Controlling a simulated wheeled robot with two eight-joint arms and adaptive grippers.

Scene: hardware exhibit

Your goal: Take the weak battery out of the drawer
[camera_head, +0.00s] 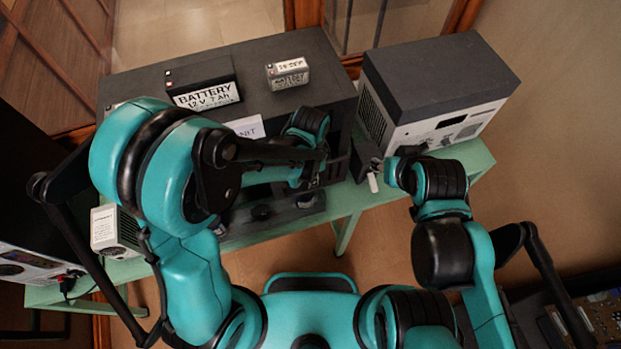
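A black battery labelled "BATTERY 12 V 7 Ah" (205,85) stands on top of a dark cabinet (318,52). A smaller pale grey battery with a label (288,74) lies to its right. A dark, drawer-like tray (290,212) sticks out low at the cabinet's front, largely hidden behind my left arm; I cannot tell what is in it. My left arm reaches across the cabinet front, its wrist at the cabinet's right side. My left gripper's fingers are hidden or too dark to read. My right gripper (376,168) is right of the cabinet, near a small white cylinder (373,183); its fingers are unclear.
A grey boxed unit (435,85) stands right of the cabinet on the green table (470,166). A white device (113,232) stands at the left. A white label (247,128) on the cabinet front is partly covered by my arm. Another bench (600,315) is at lower right.

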